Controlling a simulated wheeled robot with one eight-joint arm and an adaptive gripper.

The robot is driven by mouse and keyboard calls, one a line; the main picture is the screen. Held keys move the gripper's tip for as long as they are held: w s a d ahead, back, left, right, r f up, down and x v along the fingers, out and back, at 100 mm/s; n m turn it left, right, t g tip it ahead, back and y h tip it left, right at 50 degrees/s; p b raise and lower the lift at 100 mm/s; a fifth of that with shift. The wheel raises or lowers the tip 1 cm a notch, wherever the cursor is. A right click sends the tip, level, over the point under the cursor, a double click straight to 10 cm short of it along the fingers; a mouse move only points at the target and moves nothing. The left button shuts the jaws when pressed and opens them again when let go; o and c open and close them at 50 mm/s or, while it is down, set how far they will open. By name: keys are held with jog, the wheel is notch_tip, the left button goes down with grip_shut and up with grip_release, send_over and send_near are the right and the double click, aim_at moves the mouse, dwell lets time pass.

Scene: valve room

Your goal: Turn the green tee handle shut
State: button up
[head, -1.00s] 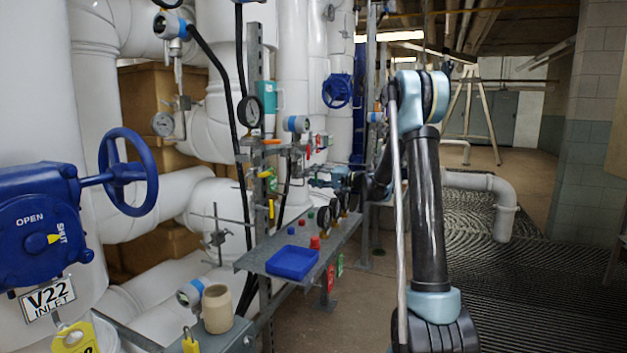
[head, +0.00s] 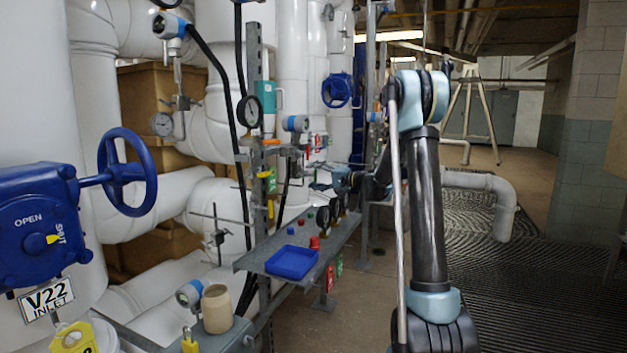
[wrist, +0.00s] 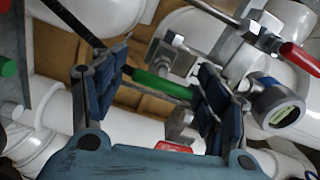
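The green handle (wrist: 162,83) shows in the wrist view as a green bar lying across the gap between my fingers. My gripper (wrist: 158,92) is open, with one dark blue finger pad near each end of the bar. I cannot tell whether either pad touches it. In the head view my gripper (head: 318,182) is small and partly hidden, close to the pipe rack above the grey shelf. The handle cannot be made out clearly there.
A red-handled valve (wrist: 298,57) and a round gauge (wrist: 279,107) sit close to my right finger. Another green part (wrist: 7,67) is at the left edge. In the head view, the grey shelf (head: 258,261) carries a blue tray (head: 291,262) and several black gauges.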

jog(key=shift+s, duration=0.1)
jog(key=v, duration=1.2)
jog(key=shift+a, duration=0.1)
jog(key=s+d+f+n+g+h, duration=0.1)
jog(key=s+f+g+h, duration=0.2)
jog(key=s, duration=1)
jog(key=s+d+f+n+h, duration=0.1)
jog(key=s+f+h, duration=0.35)
jog(key=s, duration=0.85)
jog(key=s+d+f+h, duration=0.4)
jog(key=s+d+f, duration=0.2)
jog(key=s, duration=0.5)
jog(key=s+d+f+g+h, duration=0.1)
jog(key=s+d+f+h, duration=0.4)
jog(key=s, duration=0.7)
jog(key=d+f, duration=0.2)
jog(key=d, duration=0.1)
jog(key=shift+d+f, duration=0.25)
jog(key=shift+d, duration=0.1)
